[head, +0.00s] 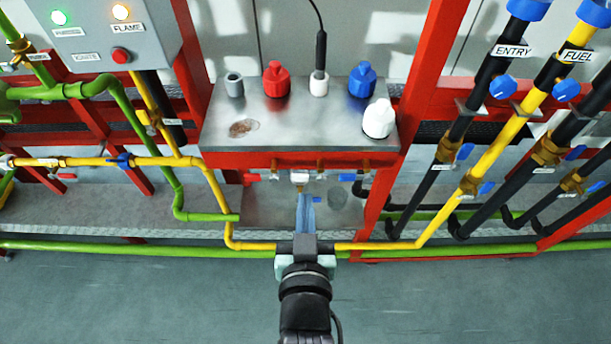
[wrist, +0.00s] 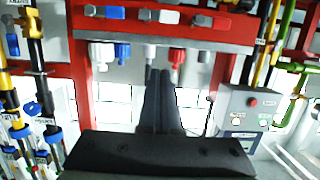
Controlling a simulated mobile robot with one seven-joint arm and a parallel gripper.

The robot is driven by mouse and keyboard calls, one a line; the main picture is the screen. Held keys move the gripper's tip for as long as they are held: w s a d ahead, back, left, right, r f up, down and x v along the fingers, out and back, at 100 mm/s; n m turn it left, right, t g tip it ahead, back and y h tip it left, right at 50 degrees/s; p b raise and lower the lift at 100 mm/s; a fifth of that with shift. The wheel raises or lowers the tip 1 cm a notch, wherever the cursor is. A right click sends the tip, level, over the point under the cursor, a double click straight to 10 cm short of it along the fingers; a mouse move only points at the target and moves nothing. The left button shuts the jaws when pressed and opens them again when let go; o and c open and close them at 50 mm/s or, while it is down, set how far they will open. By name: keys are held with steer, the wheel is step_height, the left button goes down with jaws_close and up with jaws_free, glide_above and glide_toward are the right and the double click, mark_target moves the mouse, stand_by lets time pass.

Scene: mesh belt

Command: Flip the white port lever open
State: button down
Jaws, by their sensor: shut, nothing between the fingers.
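A row of small valve levers runs along the red front rail under the metal port box. In the wrist view the white lever (wrist: 168,16) shows near the top edge. My gripper (head: 305,200) is just below and in front of the white lever in the head view, its fingers together and empty. In the wrist view my gripper (wrist: 158,74) points up toward the row, apart from the lever in the picture. I cannot tell the exact gap in depth.
The metal box (head: 222,115) carries grey, red, white and blue caps, and a black cable. A red frame post (head: 418,95) stands right of it. Yellow pipes (head: 215,195) and black pipes flank the space. A control panel (head: 100,35) is at upper left.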

steer(key=p, duration=0.1)
glide_above(304, 181)
steer(key=v, duration=0.2)
step_height(304, 181, down, 3)
step_height(304, 181, down, 3)
steer(key=shift+s+d+r, duration=0.1)
steer(key=shift+d+r, duration=0.05)
steer(key=shift+r, duration=0.05)
steer(key=shift+f, duration=0.65)
steer(key=shift+f, duration=0.1)
steer(key=shift+s+n+b, duration=0.1)
steer(key=shift+n+b, duration=0.2)
